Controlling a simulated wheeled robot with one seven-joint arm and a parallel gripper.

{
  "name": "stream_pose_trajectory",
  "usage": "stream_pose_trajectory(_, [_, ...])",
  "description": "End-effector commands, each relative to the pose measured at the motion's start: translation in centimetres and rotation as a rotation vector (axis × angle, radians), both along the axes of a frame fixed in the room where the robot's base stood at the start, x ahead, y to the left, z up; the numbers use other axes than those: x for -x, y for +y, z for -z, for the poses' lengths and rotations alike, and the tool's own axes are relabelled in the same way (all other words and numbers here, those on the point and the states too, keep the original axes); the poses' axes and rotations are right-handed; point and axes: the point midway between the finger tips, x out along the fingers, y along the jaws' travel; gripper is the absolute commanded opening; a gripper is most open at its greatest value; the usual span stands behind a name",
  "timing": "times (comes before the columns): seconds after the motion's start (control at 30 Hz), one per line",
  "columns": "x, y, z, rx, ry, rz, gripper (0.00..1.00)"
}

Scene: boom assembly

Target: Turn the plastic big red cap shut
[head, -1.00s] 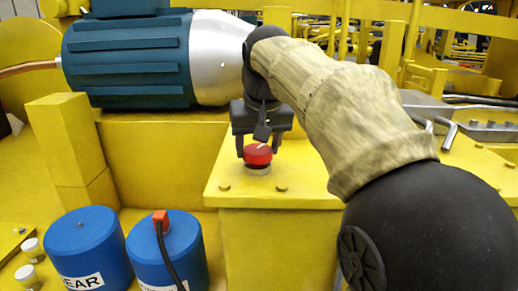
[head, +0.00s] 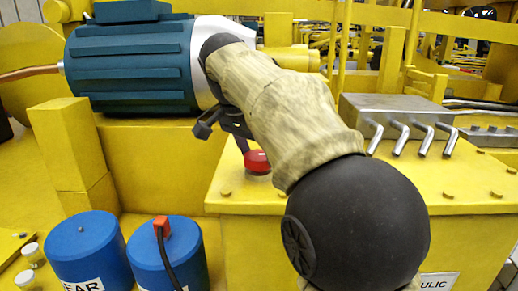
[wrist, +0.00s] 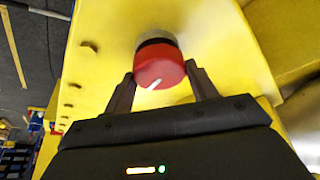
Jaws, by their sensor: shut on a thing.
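The big red cap (head: 257,161) sits on its grey neck on top of the yellow box (head: 300,196). The wrist view also shows the red cap (wrist: 158,67), with a white mark on its face and the dark neck behind it. My gripper (wrist: 161,80) has one finger on each side of the cap and is shut on it.
Bent metal levers (head: 410,135) stand on a block to the right. A blue motor (head: 130,60) lies behind. Two blue cylinders, one of them the left cylinder (head: 85,245), stand at the lower left. Bolts dot the yellow box's top.

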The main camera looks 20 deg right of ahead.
Motion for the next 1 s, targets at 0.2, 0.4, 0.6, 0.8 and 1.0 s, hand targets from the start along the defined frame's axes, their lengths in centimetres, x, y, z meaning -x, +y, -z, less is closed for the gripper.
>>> stream_pose_trajectory(0.2, [-0.05, 0.12, 0.05, 0.0, 0.004, 0.1, 0.34])
stream_pose_trajectory(0.4, [-0.08, 0.13, 0.07, -0.001, 0.002, 0.136, 0.34])
stream_pose_trajectory(0.6, [-0.06, -0.06, 0.1, -0.002, 0.002, 0.144, 0.34])
stream_pose_trajectory(0.8, [-0.03, -0.16, 0.1, -0.002, 0.003, 0.146, 0.63])
stream_pose_trajectory(1.0, [-0.04, -0.17, 0.06, -0.001, 0.001, 0.145, 0.79])
